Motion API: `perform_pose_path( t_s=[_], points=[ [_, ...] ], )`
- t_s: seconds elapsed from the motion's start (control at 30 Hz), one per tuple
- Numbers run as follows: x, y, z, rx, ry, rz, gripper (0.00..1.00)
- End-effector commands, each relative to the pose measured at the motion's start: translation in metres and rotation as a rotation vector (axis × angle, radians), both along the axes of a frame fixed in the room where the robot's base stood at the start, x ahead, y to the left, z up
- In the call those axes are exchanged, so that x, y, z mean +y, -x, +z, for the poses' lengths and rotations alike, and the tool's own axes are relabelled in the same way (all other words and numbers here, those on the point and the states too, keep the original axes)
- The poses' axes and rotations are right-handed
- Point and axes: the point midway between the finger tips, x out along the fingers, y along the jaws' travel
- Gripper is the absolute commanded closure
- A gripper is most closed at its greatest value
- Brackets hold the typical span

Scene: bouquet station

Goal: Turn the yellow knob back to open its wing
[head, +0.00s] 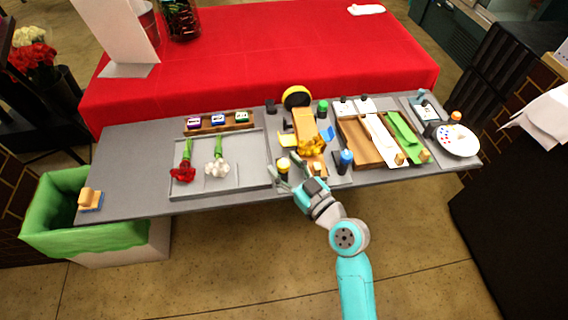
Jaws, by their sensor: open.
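The yellow knob (283,163) has a pale yellow top and a dark lower part, and stands at the front left of the wrapping fixture (304,124). The yellow wing (288,139) shows as a small plate left of the fixture's tan middle strip. My gripper (289,173) is open, with its fingers at the yellow knob. Whether they touch it, I cannot tell at this size. A yellow flower bunch (313,146) lies on the strip. A blue knob (346,157) and blue wing (326,134) are on the right side.
A tray (250,178) holding a red flower (183,171) and a white flower (217,168) lies to the left. A wooden tray (362,150) with white and green strips is to the right. A green knob (323,106) and black-yellow roll (296,97) stand behind.

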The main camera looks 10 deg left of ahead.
Motion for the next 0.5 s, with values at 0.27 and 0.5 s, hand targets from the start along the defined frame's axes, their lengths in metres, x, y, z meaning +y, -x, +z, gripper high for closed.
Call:
perform_pose_path(
  t_s=[0.27,0.5],
  points=[
    [-0.035,0.036,-0.001,0.003,0.001,-0.005,0.42],
    [-0.065,0.067,-0.001,0.002,-0.001,-0.005,0.42]
  ],
)
